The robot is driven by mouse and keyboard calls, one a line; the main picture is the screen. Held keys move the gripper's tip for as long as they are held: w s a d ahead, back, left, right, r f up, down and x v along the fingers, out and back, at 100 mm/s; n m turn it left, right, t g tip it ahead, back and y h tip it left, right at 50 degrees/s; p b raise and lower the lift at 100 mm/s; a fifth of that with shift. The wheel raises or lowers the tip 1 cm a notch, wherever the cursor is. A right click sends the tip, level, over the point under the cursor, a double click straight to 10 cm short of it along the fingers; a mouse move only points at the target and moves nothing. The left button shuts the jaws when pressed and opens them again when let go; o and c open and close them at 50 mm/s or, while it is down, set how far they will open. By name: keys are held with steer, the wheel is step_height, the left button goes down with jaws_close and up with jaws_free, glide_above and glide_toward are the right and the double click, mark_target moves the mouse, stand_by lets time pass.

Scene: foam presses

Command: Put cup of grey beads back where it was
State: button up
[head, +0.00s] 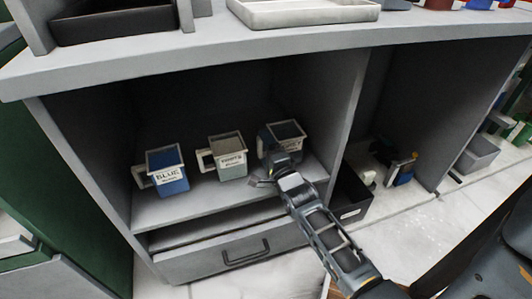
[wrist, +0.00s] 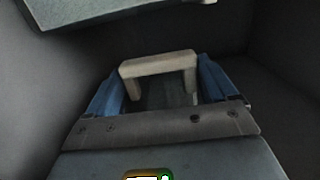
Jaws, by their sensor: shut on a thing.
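A square cup with dark grey contents (head: 282,132) is at the right end of the shelf row; its label is partly covered by my gripper. My gripper (head: 277,162) reaches into the cubby from the front and is shut on this cup. In the wrist view, a pale squared handle (wrist: 158,66) shows between the two blue fingers (wrist: 155,88). I cannot tell whether the cup's base touches the shelf (head: 230,200).
A blue-labelled cup (head: 168,172) and a pale grey-green cup (head: 229,158) stand to the left on the shelf. The cubby's divider (head: 340,115) is close on the right. The worktop (head: 200,62) overhangs above; a drawer (head: 225,258) is below.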

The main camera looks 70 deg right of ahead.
steer(key=shift+f, duration=0.2)
steer(key=o, duration=0.9)
steer(key=shift+r, duration=0.15)
steer(key=s+a+r+n+t+y+p, duration=0.1)
steer(key=s+a+n+y, duration=0.3)
steer(key=a, duration=0.6)
steer(key=s+a+r+n+t+h+p, duration=0.1)
steer(key=s+a+n+p, duration=0.15)
steer(key=s+a, duration=0.55)
steer(key=s+a+r+n+y, duration=0.3)
steer(key=a+r+n, duration=0.1)
steer(key=a+n, duration=0.2)
steer(key=s+a+r+n+y, duration=0.3)
steer(key=s+a+r+n, duration=0.1)
steer(key=a+r+n, duration=0.1)
steer(key=s+a+r+n+y, duration=0.3)
steer(key=a+r+n, duration=0.2)
steer(key=a+n, duration=0.2)
steer(key=shift+s+a+n+y+b, duration=0.15)
steer(key=shift+s+n+y+b, duration=0.05)
steer(key=shift+n, duration=0.45)
steer(key=shift+s+a+n+y+b, duration=0.15)
steer(key=shift+n+y, duration=0.05)
steer(key=shift+n, duration=0.4)
